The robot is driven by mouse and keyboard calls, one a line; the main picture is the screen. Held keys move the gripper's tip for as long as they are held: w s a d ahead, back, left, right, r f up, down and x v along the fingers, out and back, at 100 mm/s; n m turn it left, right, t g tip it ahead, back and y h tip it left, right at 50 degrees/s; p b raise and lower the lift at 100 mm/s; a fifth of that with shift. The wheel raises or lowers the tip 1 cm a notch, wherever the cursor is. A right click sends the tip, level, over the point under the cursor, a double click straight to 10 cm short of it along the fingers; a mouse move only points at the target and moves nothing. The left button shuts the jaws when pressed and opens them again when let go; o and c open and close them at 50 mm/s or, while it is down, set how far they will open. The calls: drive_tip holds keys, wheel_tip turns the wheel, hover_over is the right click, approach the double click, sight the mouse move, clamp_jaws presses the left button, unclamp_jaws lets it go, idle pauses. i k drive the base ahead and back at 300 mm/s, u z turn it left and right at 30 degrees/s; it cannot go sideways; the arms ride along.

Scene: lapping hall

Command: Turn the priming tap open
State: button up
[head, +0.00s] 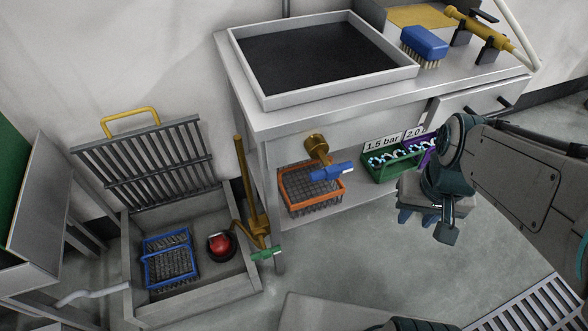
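Two brass taps are in the head view, and I cannot tell which is the priming tap. One brass tap (317,146) sticks out from the bench front and has a blue lever handle (332,172) lying roughly crosswise. The other is a brass pipe (252,205) standing beside the bench leg, with a green handle (266,254) near its bottom. My gripper (417,218) hangs to the right of both taps, pointing down, touching neither. Its fingers look apart with nothing between them.
An orange wire basket (310,188) sits below the blue-handled tap. Green and purple crates stand on the shelf near my gripper. An open floor pit (250,283) with a raised grate (150,165) holds a blue basket and a red round object (221,245). The floor between is clear.

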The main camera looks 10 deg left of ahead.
sight(266, 252)
drive_tip(key=k, duration=0.6)
drive_tip(key=u, duration=1.1)
drive_tip(key=i, duration=0.5)
drive_tip(key=u, duration=2.5)
drive_tip(key=k, duration=0.95)
drive_tip(key=z, duration=1.5)
drive_tip(key=i, duration=0.5)
